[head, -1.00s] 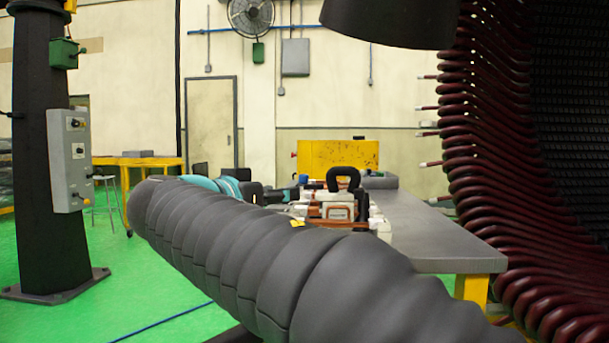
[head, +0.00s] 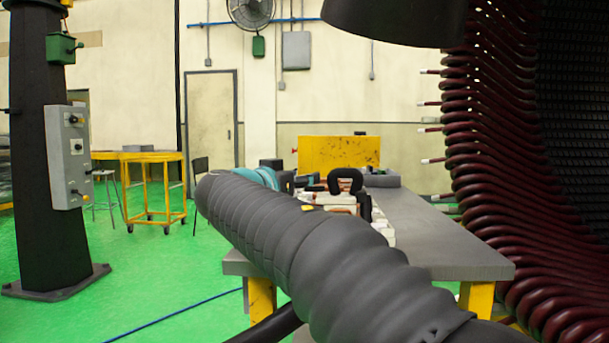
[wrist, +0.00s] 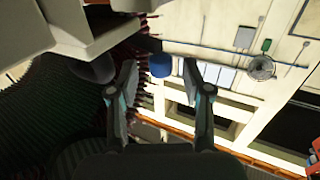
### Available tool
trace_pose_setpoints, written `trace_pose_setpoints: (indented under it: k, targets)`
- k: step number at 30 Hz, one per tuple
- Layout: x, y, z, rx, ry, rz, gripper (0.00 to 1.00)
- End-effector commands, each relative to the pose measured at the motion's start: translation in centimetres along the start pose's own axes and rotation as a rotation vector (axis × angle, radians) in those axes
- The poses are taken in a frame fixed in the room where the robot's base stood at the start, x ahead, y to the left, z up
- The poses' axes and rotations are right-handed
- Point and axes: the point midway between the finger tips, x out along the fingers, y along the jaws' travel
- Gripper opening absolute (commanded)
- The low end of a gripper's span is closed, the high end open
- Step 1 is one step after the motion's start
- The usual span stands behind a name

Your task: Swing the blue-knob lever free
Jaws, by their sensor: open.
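The blue knob (wrist: 161,65) shows in the wrist view, in the gap between my gripper's fingertips. My gripper (wrist: 160,80) is open, one finger on each side of the knob with visible gaps to both. How deep the knob sits between the fingers I cannot tell. The lever's arm is not clear in the wrist view. In the head view my grey sleeved arm covers much of the workbench's near left side, and I cannot make out the knob there.
A grey-topped workbench (head: 430,240) with yellow legs carries equipment with a black handle (head: 345,181). Dark red stator coils (head: 490,180) rise at right. A pale block (wrist: 60,25) fills the wrist view's upper left. Green floor (head: 150,270) is open at left.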

Motion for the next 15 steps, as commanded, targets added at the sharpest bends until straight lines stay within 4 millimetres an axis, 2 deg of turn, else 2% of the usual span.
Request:
trace_pose_setpoints:
  k: [6, 15]
  targets:
    - [1.6, 0.0, 0.1, -0.001, -0.001, 0.001, 0.49]
    - [1.7, 0.0, 0.1, -0.001, -0.001, 0.001, 0.49]
